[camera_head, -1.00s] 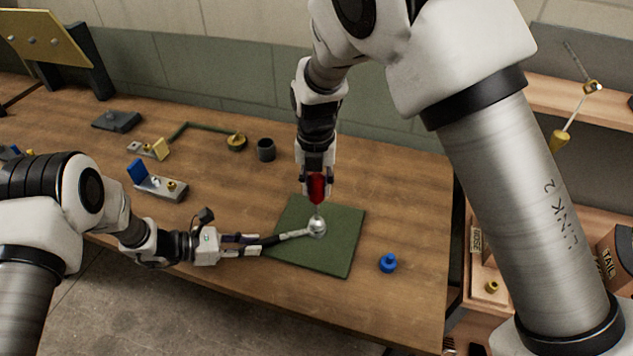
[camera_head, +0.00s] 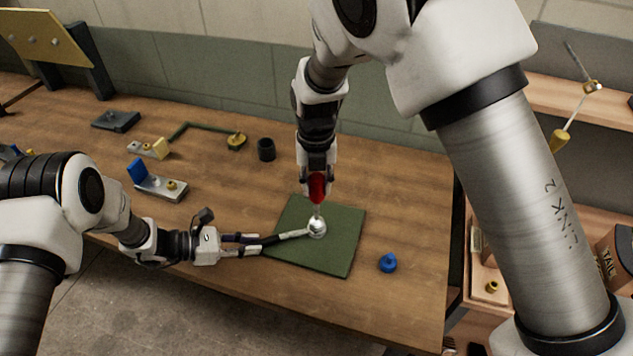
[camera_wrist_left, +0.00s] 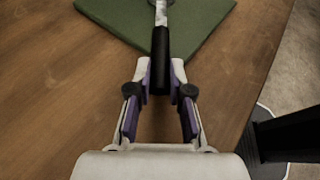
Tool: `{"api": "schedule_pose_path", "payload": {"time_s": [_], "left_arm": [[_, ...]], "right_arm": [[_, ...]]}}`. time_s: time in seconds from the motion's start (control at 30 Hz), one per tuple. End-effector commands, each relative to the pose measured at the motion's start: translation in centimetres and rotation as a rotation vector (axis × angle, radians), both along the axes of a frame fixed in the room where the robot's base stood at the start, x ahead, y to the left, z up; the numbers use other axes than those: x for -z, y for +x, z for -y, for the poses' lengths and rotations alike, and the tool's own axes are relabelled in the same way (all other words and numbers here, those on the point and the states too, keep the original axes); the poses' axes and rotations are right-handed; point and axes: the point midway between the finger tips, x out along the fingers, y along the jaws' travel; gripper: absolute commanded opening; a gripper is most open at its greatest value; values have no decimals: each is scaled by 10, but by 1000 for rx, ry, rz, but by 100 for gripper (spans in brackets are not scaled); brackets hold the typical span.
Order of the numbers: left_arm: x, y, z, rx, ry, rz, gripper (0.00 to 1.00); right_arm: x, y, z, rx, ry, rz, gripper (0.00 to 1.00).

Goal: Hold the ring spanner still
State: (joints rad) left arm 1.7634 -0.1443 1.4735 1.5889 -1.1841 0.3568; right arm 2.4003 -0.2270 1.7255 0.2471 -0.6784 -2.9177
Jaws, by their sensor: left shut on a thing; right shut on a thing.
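The ring spanner (camera_head: 289,235) has a black handle and a bright shaft and lies over the green mat (camera_head: 345,255). My left gripper (camera_head: 258,245) is shut on its black handle, which also shows between the fingers in the left wrist view (camera_wrist_left: 160,55). The spanner's ring end is at a silver round part (camera_head: 317,228) on the mat; whether it goes around the part I cannot tell. My right gripper (camera_head: 317,178) points down above that part and is shut on a red-handled tool (camera_head: 317,188), whose thin shaft reaches down to the silver part.
A blue knob (camera_head: 388,263) lies right of the mat. A dark cup (camera_head: 266,149), a green bar with a brass end (camera_head: 237,141) and a bracket with a blue block (camera_head: 158,185) stand further back. The wooden table's (camera_head: 410,200) right side is mostly clear.

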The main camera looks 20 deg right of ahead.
Motion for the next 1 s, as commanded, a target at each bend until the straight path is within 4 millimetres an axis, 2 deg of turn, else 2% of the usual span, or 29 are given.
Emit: {"api": "schedule_pose_path", "payload": {"time_s": [0.27, 0.53, 0.83, 1.0], "left_arm": [[0, 0, 0, 0, 0, 0, 0], [0, 0, 0, 0, 0, 0, 0], [0, 0, 0, 0, 0, 0, 0], [0, 0, 0, 0, 0, 0, 0]], "right_arm": [[-3, 0, 0, 1, 0, 1, 0], [-17, 0, 0, 1, 1, 1, 0], [-19, 0, 0, 1, 0, 0, 0], [-35, 1, 0, 1, 1, 3, 0]]}}
